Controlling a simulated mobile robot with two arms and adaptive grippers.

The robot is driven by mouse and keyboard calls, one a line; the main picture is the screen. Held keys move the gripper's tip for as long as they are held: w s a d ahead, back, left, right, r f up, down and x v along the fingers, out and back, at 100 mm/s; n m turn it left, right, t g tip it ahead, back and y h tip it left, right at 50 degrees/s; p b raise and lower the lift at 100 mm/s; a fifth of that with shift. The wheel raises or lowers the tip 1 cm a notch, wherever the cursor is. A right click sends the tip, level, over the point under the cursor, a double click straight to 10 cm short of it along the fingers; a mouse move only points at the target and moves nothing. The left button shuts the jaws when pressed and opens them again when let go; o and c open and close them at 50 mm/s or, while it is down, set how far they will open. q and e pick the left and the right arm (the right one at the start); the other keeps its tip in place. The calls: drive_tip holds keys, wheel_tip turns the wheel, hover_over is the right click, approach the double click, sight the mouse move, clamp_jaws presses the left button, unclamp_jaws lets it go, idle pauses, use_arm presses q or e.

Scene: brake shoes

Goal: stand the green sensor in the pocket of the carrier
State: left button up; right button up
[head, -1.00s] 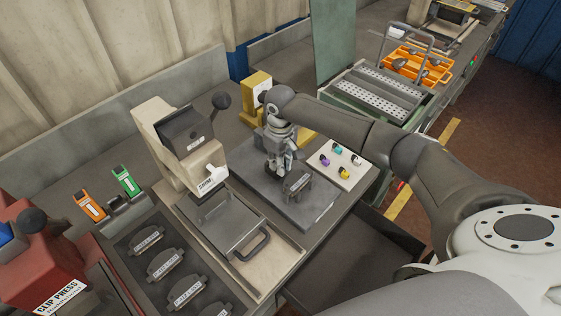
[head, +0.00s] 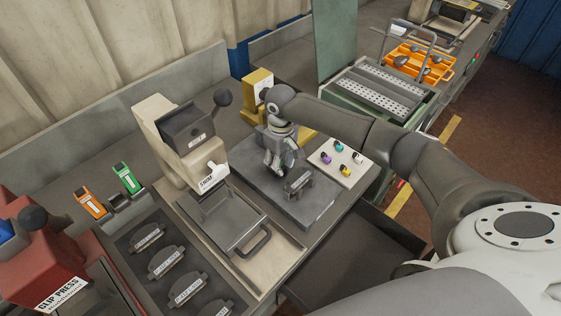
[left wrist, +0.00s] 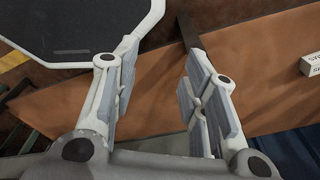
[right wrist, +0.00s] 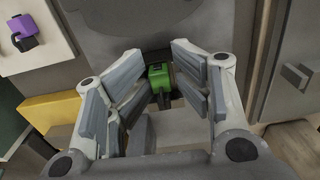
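The green sensor (right wrist: 160,79) shows in the right wrist view between the converging fingertips of my right gripper (right wrist: 160,84). The pads meet its two sides, and a dark part shows beside its green body. In the head view my right gripper (head: 280,163) is above the grey plate, just behind a dark block with a pale label (head: 298,182), which looks like the carrier. Its pocket cannot be made out. The sensor is mostly hidden by the fingers in the head view. My left gripper (left wrist: 155,95) is open and empty, seen only in its wrist view.
A pale tray (head: 350,178) with purple, teal and yellow sensors lies right of the plate (head: 262,188). A yellow fixture (head: 258,85) stands behind. A beige press (head: 185,140) stands at left, and brake shoes lie in a dark tray (head: 130,262) at lower left.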

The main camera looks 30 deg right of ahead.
wheel_tip(320, 180, up, 13)
drive_tip(key=b, duration=0.2)
drive_tip(key=shift+d+f, duration=0.1)
idle(0.5)
